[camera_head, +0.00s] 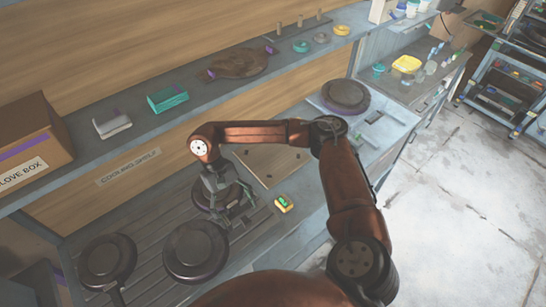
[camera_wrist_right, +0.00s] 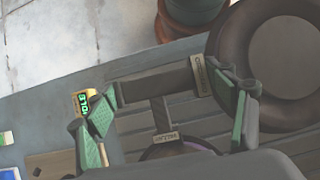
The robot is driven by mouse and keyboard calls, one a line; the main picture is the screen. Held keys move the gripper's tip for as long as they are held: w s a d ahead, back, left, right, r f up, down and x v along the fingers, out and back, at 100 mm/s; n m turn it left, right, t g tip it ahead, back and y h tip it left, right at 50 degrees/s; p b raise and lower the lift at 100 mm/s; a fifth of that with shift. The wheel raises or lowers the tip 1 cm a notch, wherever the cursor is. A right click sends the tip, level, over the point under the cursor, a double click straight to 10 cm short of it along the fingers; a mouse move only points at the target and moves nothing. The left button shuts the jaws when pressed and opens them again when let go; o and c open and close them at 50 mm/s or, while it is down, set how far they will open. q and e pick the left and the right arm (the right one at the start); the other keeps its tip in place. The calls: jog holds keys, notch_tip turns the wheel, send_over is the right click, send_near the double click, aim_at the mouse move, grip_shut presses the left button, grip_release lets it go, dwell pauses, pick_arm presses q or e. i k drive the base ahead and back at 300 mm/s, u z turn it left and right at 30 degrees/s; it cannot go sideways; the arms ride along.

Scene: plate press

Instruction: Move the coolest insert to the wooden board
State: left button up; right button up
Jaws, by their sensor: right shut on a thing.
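Several dark round inserts lie on the bench: one at the front left (camera_head: 108,260), one beside it (camera_head: 195,250) and one at the far end (camera_head: 346,95). Another dark insert (camera_head: 201,199) with a purple edge is under my right gripper (camera_head: 232,207). In the right wrist view that insert (camera_wrist_right: 180,151) shows only in part, at the bottom. The wooden board (camera_head: 262,168) lies just behind the gripper. My left gripper is out of view.
A small yellow-green reader (camera_head: 284,204) with a lit display (camera_wrist_right: 84,102) sits right of the gripper. A shelf marked cooling shelf (camera_head: 130,165) runs behind, holding a glove box (camera_head: 32,140) and small blocks. My right arm crosses above the bench.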

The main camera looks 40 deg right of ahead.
aim_at(281, 162)
jog(key=k, duration=0.45)
jog(key=u, duration=3.05)
jog(key=k, duration=1.9)
jog(key=z, duration=2.1)
